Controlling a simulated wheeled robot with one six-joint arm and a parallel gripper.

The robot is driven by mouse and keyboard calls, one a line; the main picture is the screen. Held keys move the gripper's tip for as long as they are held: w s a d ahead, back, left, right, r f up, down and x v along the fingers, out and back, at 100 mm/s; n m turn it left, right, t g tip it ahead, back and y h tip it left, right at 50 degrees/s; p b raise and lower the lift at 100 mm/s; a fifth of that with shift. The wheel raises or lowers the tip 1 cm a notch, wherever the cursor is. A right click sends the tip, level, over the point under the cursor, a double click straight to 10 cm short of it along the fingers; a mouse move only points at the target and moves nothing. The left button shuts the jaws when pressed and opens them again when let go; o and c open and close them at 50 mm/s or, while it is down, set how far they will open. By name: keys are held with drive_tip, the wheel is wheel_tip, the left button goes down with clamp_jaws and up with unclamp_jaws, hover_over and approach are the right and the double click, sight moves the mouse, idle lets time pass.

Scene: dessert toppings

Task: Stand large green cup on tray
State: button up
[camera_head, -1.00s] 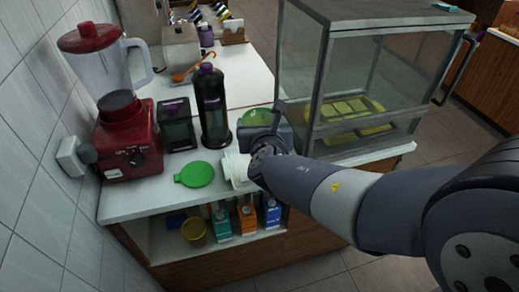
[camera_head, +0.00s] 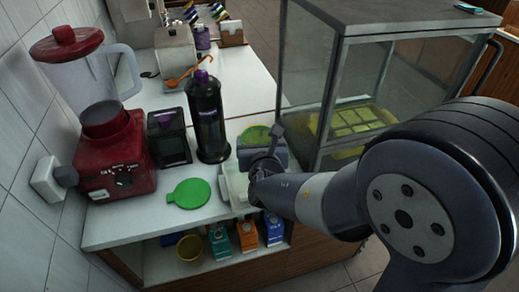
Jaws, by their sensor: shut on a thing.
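A flat green disc with a small tab (camera_head: 188,193) lies on the counter further left.
A red blender (camera_head: 115,150), a dark box (camera_head: 168,138) and a tall black bottle (camera_head: 207,118) stand behind the disc. A glass case (camera_head: 365,85) stands close on the right. Cartons (camera_head: 247,236) and a yellow cup (camera_head: 190,247) are on the shelf below.

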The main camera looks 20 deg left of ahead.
drive_tip(key=shift+f, duration=1)
drive_tip(key=shift+f+b, duration=0.25)
drive_tip(key=shift+b, duration=0.15)
drive_tip(key=o, duration=1.2)
drive_tip(key=shift+r, duration=0.1)
drive_tip(key=shift+c, duration=0.2)
drive_tip(key=shift+r+p, duration=0.2)
drive_tip(key=shift+p, duration=0.2)
drive_tip(key=v, duration=1.2)
